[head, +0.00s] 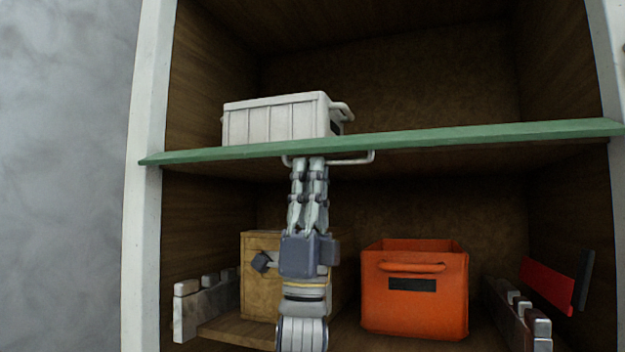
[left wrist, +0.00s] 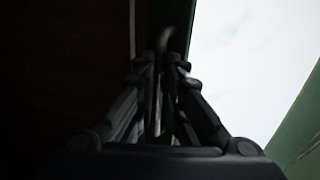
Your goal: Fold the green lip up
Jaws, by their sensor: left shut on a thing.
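The green lip (head: 450,137) runs across the whole opening of the compartment, roughly level, and shows as a thin board seen nearly edge-on. A pale metal bar handle (head: 350,160) hangs under its middle. My left gripper (head: 309,164) comes up from below, pointing upward, and is shut on the handle towards its left end. In the left wrist view the closed fingers (left wrist: 162,80) are dark, with the curved handle end (left wrist: 166,38) showing above them. My right gripper is not in view.
A white crate (head: 270,122) stands above the lip at left. Below are a tan box (head: 260,290), partly behind my left arm, and an orange bin (head: 415,300). Pale posts (head: 148,230) bound the opening. The space above the lip at right is empty.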

